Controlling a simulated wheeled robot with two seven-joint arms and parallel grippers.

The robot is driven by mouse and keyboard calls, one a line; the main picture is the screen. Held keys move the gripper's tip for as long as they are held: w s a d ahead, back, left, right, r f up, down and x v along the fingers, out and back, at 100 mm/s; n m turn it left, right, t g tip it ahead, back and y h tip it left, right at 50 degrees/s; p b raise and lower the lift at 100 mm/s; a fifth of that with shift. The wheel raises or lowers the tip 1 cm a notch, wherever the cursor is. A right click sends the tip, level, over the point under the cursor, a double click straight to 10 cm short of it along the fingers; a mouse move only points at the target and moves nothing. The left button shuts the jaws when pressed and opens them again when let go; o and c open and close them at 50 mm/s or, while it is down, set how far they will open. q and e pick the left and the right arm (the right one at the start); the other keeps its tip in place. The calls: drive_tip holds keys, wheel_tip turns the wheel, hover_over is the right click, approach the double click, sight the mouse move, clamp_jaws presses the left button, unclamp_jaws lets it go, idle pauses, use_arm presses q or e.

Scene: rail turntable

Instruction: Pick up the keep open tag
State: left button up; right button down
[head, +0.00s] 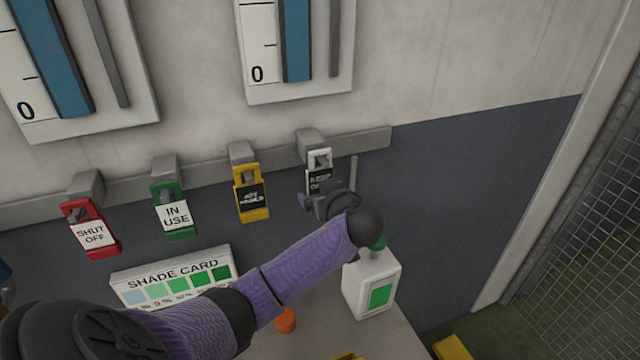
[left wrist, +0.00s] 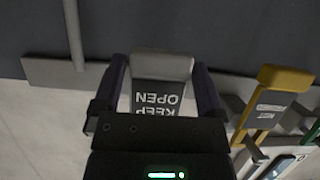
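The keep open tag (head: 319,174) is a white and dark tag hanging on the rightmost hook of the wall rail. It also shows upside down in the left wrist view (left wrist: 160,92), with its pale end at the top and the words readable. My left gripper (head: 312,201) is at the tag's lower part, which it partly hides in the head view. In the left wrist view its two fingers stand one on each side of the tag, close to its edges, and look open. My right gripper is not in view.
The yellow tag (head: 250,195), green in use tag (head: 174,212) and red shut off tag (head: 92,230) hang to the left on the rail (head: 370,139). A white container (head: 371,290) and a shade card (head: 170,278) stand below. A mesh fence (head: 590,200) is at right.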

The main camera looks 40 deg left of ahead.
use_arm(q)
drive_tip(key=c, duration=0.9)
drive_tip(key=shift+r, duration=0.1)
drive_tip(key=shift+r, duration=0.35)
drive_tip(key=s+d, duration=0.2)
drive_tip(key=d, duration=0.3)
drive_tip(key=s+d+b, duration=0.1)
drive_tip(key=s+d, duration=0.2)
drive_tip(key=d, duration=0.2)
drive_tip(key=s+d, duration=0.3)
drive_tip(key=d, duration=0.3)
drive_tip(key=shift+s+r+b, duration=0.15)
drive_tip(key=shift+r+b, duration=0.15)
drive_tip(key=shift+r, duration=0.1)
